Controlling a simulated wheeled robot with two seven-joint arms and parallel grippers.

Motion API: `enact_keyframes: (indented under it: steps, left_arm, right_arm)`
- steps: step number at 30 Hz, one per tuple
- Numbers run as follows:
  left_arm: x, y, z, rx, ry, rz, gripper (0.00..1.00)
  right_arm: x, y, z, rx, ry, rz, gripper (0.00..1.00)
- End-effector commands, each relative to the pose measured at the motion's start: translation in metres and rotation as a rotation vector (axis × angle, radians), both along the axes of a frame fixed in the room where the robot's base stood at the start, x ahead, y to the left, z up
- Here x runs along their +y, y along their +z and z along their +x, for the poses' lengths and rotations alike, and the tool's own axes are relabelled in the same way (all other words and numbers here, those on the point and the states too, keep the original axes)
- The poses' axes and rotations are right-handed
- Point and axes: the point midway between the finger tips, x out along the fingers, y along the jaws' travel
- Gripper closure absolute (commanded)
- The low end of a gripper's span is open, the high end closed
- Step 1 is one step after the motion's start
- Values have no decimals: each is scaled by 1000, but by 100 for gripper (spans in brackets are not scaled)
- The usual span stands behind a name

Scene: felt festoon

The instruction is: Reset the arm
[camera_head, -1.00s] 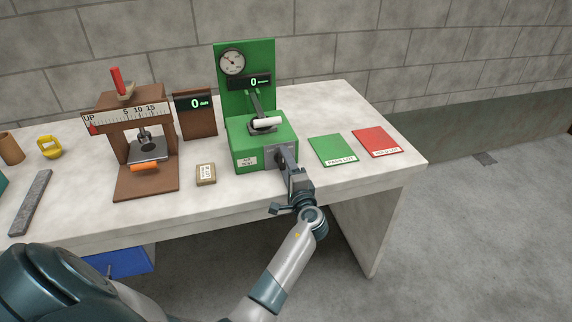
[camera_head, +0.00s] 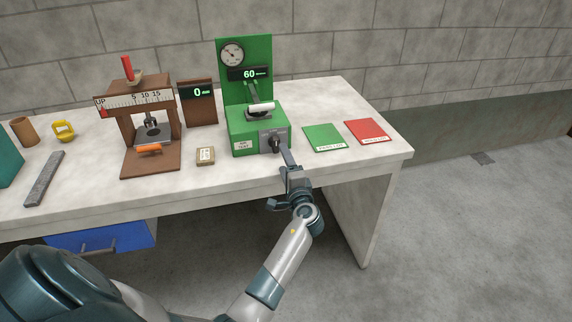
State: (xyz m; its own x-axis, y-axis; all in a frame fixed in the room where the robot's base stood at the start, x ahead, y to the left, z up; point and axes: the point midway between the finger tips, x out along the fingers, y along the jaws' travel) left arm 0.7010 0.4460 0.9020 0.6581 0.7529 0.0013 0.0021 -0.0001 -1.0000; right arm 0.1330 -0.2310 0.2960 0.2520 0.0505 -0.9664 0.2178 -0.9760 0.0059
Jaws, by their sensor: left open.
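My left gripper (camera_head: 287,160) is open at the front of the green test stand (camera_head: 240,145). A finger reaches up close to the dark knob (camera_head: 275,143) on the stand's grey front plate; I cannot tell whether they touch. The stand carries a round dial (camera_head: 232,54), a display (camera_head: 249,74) reading 60, and a small arm with a white roller (camera_head: 262,107) over its top. My right gripper is out of view.
A brown panel (camera_head: 199,114) has a display reading 0. A small labelled block (camera_head: 205,155), a green card (camera_head: 323,135) and a red card (camera_head: 366,130) lie on the table (camera_head: 225,183). A grey bar (camera_head: 45,178), yellow item (camera_head: 63,130) and brown cup (camera_head: 24,130) are at left.

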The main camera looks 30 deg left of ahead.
Motion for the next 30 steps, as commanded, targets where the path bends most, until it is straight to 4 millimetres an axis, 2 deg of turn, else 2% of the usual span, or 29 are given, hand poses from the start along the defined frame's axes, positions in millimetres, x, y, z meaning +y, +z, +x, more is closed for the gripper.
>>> enact_keyframes:
  steps: [30]
  left_arm:
    - [2, 4, 1, -4, 1, 3, 36]
  right_arm:
    - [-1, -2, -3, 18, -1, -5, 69]
